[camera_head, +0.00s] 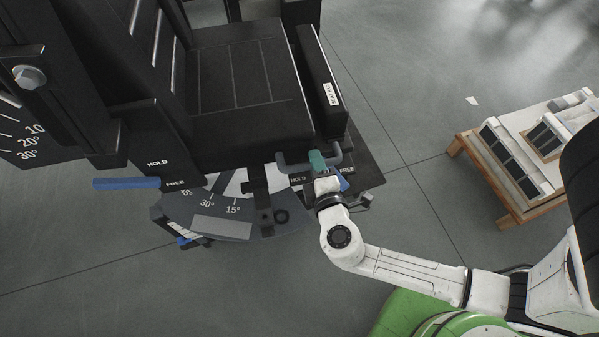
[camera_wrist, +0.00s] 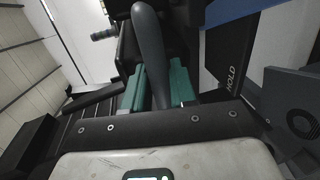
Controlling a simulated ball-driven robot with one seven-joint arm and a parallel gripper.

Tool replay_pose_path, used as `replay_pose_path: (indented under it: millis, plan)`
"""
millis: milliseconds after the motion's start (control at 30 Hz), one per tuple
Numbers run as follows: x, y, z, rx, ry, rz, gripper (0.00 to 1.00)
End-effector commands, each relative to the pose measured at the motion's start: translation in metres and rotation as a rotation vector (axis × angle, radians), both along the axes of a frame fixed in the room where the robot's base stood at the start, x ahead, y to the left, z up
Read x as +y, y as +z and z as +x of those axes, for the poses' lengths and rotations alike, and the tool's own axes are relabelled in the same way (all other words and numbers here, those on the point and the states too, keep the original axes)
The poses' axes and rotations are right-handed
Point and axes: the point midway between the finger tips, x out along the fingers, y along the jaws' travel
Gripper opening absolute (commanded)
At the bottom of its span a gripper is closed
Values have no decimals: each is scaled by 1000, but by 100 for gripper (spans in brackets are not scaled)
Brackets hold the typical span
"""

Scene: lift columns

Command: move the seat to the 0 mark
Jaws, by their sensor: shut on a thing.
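The black seat (camera_head: 240,90) fills the upper middle of the head view. A grey handle (camera_head: 290,160) sticks out at its front edge. My gripper (camera_head: 318,160) has its teal fingers shut around this handle near its right end. In the wrist view the grey handle (camera_wrist: 152,50) runs between the two teal fingers (camera_wrist: 156,88). Below the seat is a grey curved scale (camera_head: 205,214) with 15° and 30° readable and another mark partly covered. I cannot make out a 0 mark or which mark the seat stands at.
A blue lever (camera_head: 127,183) at left lies by its FREE label. Another blue lever (camera_head: 344,184), partly hidden by my gripper, sits near HOLD and FREE labels. A second angle scale (camera_head: 22,140) is at far left. A wooden-edged table (camera_head: 510,208) with panels stands right.

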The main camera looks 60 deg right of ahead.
Motion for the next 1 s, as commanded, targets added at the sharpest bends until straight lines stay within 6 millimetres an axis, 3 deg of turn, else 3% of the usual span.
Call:
replay_pose_path:
  millis: [100,400,1000]
  plan:
    - [-18,-4,-7,4,36,-4,0]
    - [-41,-2,-11,2,111,-1,0]
    - [-51,-1,-13,3,128,-3,0]
